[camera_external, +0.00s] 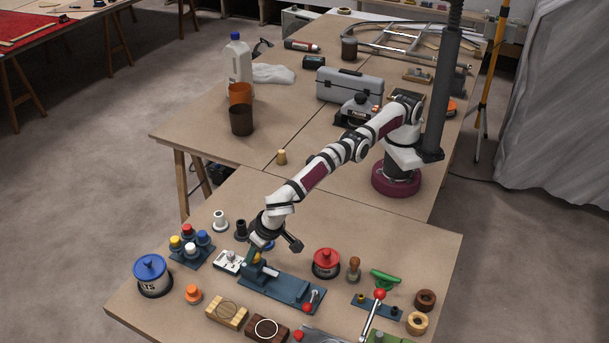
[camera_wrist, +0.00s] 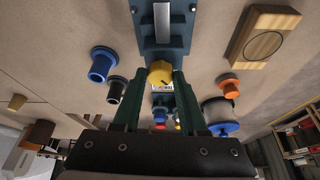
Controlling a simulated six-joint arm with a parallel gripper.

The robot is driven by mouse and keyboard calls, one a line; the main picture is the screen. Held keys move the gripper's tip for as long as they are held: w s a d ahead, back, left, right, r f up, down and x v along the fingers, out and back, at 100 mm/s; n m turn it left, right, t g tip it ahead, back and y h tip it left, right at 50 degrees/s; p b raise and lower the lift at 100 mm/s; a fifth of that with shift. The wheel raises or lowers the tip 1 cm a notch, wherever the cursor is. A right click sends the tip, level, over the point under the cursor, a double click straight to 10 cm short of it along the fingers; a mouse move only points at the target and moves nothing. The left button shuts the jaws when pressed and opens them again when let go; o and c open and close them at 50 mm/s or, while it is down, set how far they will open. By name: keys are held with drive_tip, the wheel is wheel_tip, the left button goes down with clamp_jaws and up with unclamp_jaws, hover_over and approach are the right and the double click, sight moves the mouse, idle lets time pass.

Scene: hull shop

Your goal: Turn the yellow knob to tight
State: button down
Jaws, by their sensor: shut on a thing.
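The yellow knob (camera_wrist: 160,74) shows in the wrist view between the tips of my gripper's two green fingers. My gripper (camera_wrist: 159,79) is shut on it, one finger on each side. A dark pointer mark shows on the knob's face. In the camera_external view, my gripper (camera_external: 256,254) reaches down to the left end of a blue vise-like fixture (camera_external: 285,290), where the knob (camera_external: 258,259) is mostly hidden by the fingers. The fixture also shows in the wrist view (camera_wrist: 165,45), with a pale bar along it.
A white switch plate (camera_external: 228,262) lies just left of the fixture. Capped posts (camera_external: 190,248) stand behind it, and a red-topped jar (camera_external: 326,262) stands to the right. An orange knob (camera_external: 193,293) and wooden blocks (camera_external: 226,313) lie in front. Bare table lies toward the back.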

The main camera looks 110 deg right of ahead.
drive_tip(key=shift+c, duration=2.3)
unclamp_jaws()
